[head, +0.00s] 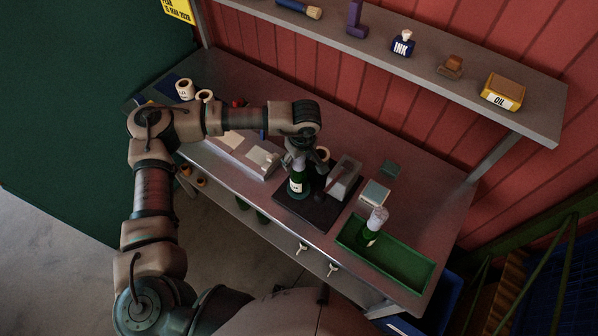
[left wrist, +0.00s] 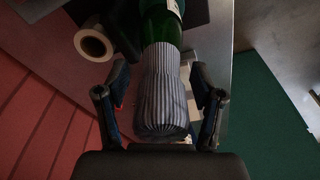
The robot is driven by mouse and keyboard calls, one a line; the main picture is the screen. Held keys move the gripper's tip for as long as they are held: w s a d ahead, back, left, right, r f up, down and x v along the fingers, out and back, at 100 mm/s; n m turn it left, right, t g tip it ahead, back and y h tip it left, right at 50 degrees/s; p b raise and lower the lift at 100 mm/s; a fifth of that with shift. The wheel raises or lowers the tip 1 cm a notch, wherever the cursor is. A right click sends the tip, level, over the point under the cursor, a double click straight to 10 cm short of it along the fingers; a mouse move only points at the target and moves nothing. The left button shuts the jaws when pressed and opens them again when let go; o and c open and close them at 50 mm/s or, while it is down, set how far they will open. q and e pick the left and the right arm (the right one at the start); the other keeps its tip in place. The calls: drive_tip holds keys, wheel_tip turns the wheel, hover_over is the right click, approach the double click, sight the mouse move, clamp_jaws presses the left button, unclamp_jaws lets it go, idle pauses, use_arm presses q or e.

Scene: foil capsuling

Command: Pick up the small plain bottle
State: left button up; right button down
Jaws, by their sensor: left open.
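A green bottle (head: 297,182) with a white label stands on the dark mat (head: 318,217) on the bench. My left gripper (head: 299,160) is just above it and hides its top. In the left wrist view a pleated, striped grey foil capsule (left wrist: 160,95) covers the neck of a green bottle (left wrist: 157,30). The open fingers of my left gripper (left wrist: 160,100) stand on either side of the foil, with gaps visible. My right gripper is not in view.
A grey block-like device (head: 344,178) stands right of the mat, with small boxes (head: 375,193) beyond. A roll (left wrist: 93,44) is near the bottle. An upper shelf (head: 430,65) holds ink and oil containers. Green bottles (head: 262,215) show under the bench edge.

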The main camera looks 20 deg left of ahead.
use_arm(q)
clamp_jaws()
drive_tip(key=shift+r, duration=0.1)
idle(0.3)
